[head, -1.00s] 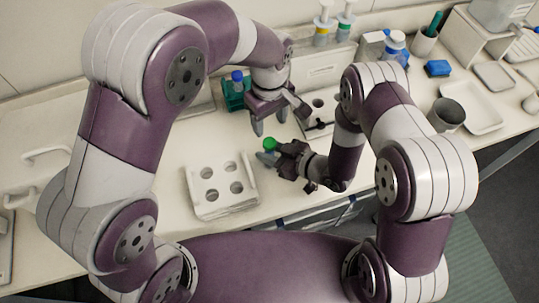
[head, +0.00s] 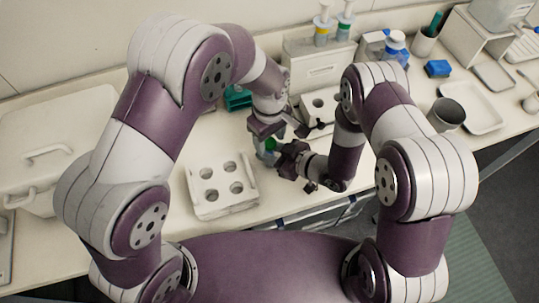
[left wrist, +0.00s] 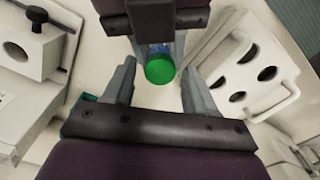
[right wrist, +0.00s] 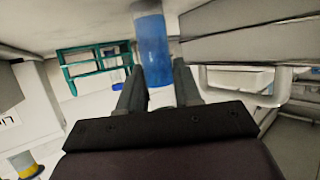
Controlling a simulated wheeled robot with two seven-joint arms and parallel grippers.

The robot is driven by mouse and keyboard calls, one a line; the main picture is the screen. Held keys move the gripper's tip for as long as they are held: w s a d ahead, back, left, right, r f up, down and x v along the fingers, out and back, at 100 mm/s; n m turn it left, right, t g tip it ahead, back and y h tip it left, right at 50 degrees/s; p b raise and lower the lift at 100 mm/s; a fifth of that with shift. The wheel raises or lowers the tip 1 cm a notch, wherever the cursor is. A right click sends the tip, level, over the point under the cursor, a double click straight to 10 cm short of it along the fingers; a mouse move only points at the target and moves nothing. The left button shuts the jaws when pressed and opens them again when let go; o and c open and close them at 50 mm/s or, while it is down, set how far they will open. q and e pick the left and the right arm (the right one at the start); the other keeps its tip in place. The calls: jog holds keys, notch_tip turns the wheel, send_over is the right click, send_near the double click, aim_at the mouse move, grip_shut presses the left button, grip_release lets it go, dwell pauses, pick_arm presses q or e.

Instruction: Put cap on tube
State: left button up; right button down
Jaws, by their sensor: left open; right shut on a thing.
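A tube with blue contents (right wrist: 153,45) stands between the fingers of my right gripper (right wrist: 158,82), which is shut on it. A green cap (left wrist: 160,69) shows at the tube's end in the left wrist view, with blue just behind it. I cannot tell how firmly it sits there. My left gripper (left wrist: 158,88) is open, its fingers on either side of the cap's line and apart from it.
A white rack with several empty holes (head: 205,205) stands left of the grippers. A teal rack (head: 237,99) is behind, partly hidden by my left arm. A white block with holes and a black knob (left wrist: 33,55) is close to my left gripper. A grey cup (head: 447,115) stands at right.

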pick_arm(q)
jog(key=shift+f, duration=0.2)
grip_shut()
